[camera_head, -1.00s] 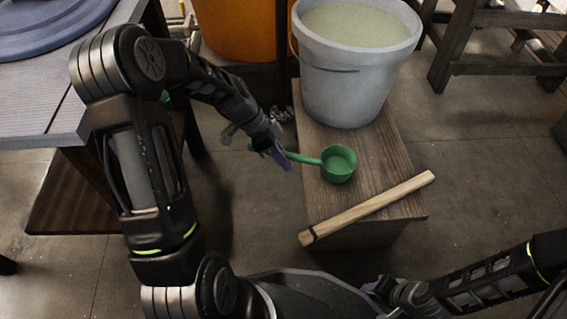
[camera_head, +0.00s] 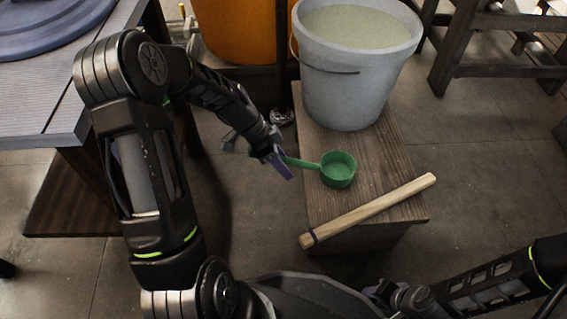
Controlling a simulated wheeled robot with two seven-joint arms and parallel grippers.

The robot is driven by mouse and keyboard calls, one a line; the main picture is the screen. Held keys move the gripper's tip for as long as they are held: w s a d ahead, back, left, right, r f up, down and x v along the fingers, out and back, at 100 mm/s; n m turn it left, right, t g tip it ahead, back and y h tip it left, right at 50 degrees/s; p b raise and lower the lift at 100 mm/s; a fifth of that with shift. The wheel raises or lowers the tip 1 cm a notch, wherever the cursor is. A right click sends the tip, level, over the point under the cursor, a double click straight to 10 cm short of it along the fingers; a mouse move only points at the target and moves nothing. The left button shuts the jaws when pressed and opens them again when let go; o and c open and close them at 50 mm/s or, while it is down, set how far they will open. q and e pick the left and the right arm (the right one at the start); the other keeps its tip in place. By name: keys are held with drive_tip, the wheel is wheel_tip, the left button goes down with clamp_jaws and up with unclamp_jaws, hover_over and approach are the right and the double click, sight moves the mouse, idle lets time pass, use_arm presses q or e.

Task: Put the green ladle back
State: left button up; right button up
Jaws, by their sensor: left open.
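The green ladle (camera_head: 338,169) rests on the wooden bench (camera_head: 385,150), in front of the grey bucket. Its round cup sits on the bench top and its handle points left past the bench edge. My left gripper (camera_head: 279,165) is open at the handle's left end, with a purple finger beside it. The near finger hides the handle's tip, and I cannot tell whether they touch. My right gripper (camera_head: 378,290) is low in the view, partly hidden by my own body, away from the ladle.
A grey bucket (camera_head: 345,85) filled with pale material stands on the back of the bench. A wooden stick (camera_head: 370,208) lies across the bench's front. An orange container (camera_head: 240,30) is behind, and a table (camera_head: 60,110) with a blue round object (camera_head: 50,25) is at left.

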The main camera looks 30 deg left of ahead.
use_arm(q)
drive_tip(key=shift+r, duration=0.1)
drive_tip(key=shift+r+p, duration=0.25)
drive_tip(key=shift+p, duration=0.05)
drive_tip(key=p+v, duration=0.4)
drive_tip(key=v, duration=0.7)
drive_tip(key=shift+a+r, duration=0.2)
drive_tip(key=shift+r, duration=0.1)
drive_tip(key=shift+s, duration=0.25)
